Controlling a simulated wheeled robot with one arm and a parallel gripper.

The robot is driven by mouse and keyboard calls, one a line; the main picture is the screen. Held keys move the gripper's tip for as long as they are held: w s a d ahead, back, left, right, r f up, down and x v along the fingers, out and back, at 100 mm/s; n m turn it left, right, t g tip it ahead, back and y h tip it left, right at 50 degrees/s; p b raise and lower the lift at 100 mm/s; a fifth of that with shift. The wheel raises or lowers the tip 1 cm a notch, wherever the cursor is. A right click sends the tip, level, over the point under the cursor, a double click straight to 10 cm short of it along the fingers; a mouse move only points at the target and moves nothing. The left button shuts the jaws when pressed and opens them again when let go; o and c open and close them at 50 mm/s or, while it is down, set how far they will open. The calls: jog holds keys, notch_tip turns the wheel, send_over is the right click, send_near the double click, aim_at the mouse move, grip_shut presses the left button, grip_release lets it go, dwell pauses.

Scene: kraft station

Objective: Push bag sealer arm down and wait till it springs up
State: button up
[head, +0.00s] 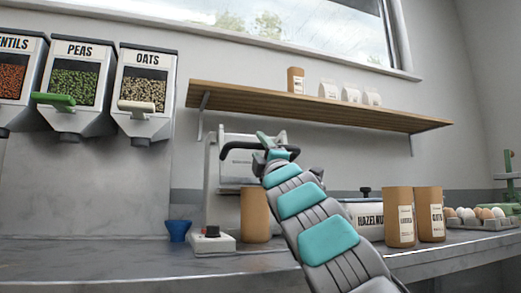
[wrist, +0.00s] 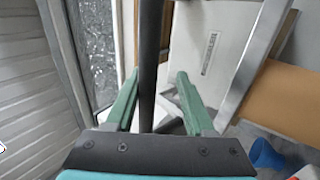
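The bag sealer (head: 212,180) is a grey-white machine on the counter behind my arm, with a black curved arm (head: 229,148) at its top. The sealer arm is raised, near the top of the machine. In the wrist view it is a dark bar (wrist: 149,50) running between my green fingers. My gripper (head: 266,139) is at the sealer arm; in the wrist view its two fingers (wrist: 157,78) are apart, one on each side of the bar, with gaps. Contact with the bar cannot be told. My arm hides part of the sealer.
A kraft bag (head: 254,216) stands in front of the sealer, beside a white box with a knob (head: 211,240) and a blue cup (head: 178,230). Two kraft bags (head: 399,217) and an egg tray (head: 484,223) are at right. A wooden shelf (head: 330,107) hangs above.

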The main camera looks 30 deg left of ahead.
jog(key=s+d+f+b, duration=0.2)
jog(key=d+f, duration=0.1)
jog(key=f, duration=0.5)
jog(key=shift+s+d, duration=0.15)
jog(key=shift+s, duration=0.2)
dwell(0.8)
jog(key=shift+f, duration=0.1)
dwell(0.4)
